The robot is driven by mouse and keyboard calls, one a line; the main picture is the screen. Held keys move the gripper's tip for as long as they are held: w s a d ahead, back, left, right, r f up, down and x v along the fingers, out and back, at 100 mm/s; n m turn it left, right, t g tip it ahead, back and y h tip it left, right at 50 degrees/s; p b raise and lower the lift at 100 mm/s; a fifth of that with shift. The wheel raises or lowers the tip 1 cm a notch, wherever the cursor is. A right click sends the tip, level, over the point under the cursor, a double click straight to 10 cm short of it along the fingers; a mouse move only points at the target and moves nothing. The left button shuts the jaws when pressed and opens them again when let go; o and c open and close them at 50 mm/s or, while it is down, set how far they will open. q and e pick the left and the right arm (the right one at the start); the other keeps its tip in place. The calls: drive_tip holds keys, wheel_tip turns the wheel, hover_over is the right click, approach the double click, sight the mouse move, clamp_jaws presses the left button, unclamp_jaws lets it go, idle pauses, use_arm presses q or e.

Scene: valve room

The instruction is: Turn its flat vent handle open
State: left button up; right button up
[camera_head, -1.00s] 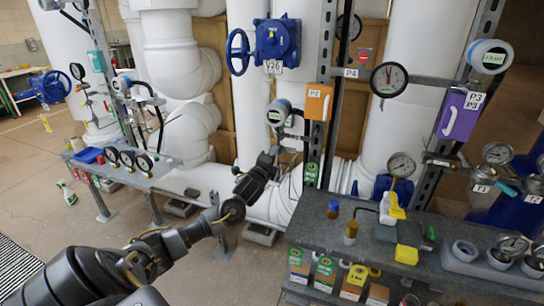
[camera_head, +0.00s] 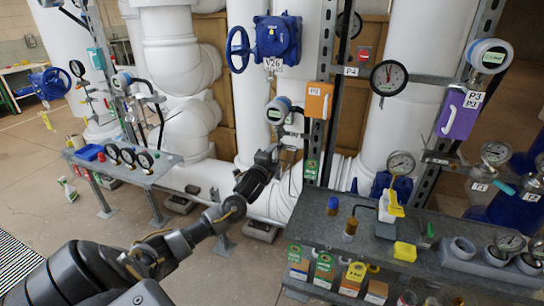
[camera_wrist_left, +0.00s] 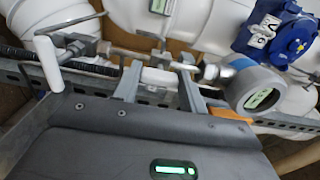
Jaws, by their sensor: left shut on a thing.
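My left gripper (camera_head: 268,156) is at the small metal fittings below the round P2 transmitter (camera_head: 278,111), in front of the white pipes. In the left wrist view its two grey fingers (camera_wrist_left: 158,88) are shut around a small metal part of the valve fitting (camera_wrist_left: 160,62). The flat vent handle itself is hard to make out; the part between the fingers is small and partly hidden by them. The transmitter with its green display (camera_wrist_left: 258,98) is just right of the fingers. My right gripper is not in view.
An orange P2 box (camera_head: 318,101) and a steel upright are right of the gripper. The blue V26 valve (camera_head: 277,39) is above. A grey bench (camera_head: 455,260) with bottles and gauges is at lower right.

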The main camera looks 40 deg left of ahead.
use_arm(q)
drive_tip(key=o, duration=1)
drive_tip(key=shift+s, duration=0.1)
drive_tip(key=b+v, duration=0.2)
drive_tip(key=v, duration=0.8)
drive_tip(key=shift+s+d, duration=0.2)
drive_tip(key=shift+s, duration=0.05)
